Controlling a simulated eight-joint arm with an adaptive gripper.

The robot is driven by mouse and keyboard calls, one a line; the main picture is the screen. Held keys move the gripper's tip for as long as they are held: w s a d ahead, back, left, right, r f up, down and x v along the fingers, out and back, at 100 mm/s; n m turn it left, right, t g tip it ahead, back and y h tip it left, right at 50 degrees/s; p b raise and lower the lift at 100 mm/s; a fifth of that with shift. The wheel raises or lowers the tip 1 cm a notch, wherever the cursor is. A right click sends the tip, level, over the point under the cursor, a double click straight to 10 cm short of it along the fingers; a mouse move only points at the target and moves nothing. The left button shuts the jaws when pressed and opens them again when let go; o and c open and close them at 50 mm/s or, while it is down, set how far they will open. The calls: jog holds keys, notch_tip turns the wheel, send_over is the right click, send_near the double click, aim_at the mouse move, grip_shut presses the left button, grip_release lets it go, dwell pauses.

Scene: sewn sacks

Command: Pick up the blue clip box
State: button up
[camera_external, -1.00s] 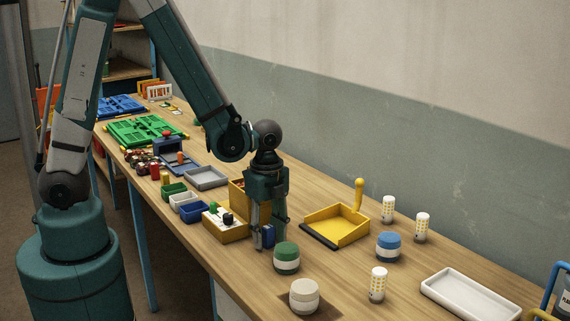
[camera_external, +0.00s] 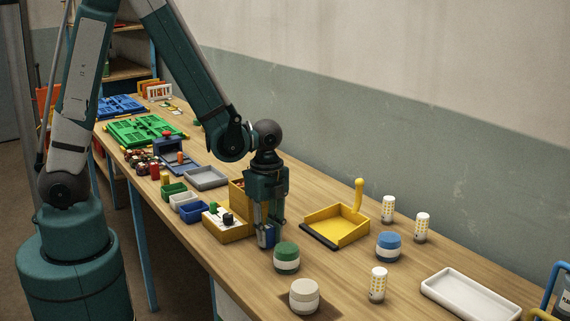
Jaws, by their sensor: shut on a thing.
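My gripper (camera_external: 267,232) points straight down over the middle of the wooden table. It is shut on the small blue clip box (camera_external: 263,236), whose blue side with a pale edge shows low between the fingers. The fingers hide part of the box. I cannot tell whether it touches the table or hangs just above it. The box is just behind a green-and-white round pot and to the right of a yellow box.
The green-and-white pot (camera_external: 286,258) stands close in front of my gripper. The yellow box (camera_external: 228,226) is close on the left, a yellow dustpan (camera_external: 336,226) on the right. A cream pot (camera_external: 304,296) and a blue-topped pot (camera_external: 388,247) stand nearer the right.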

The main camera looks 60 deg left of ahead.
aim_at(268, 227)
jog(key=shift+r, duration=0.1)
jog(key=shift+r+p, duration=0.55)
jog(key=shift+r, duration=4.35)
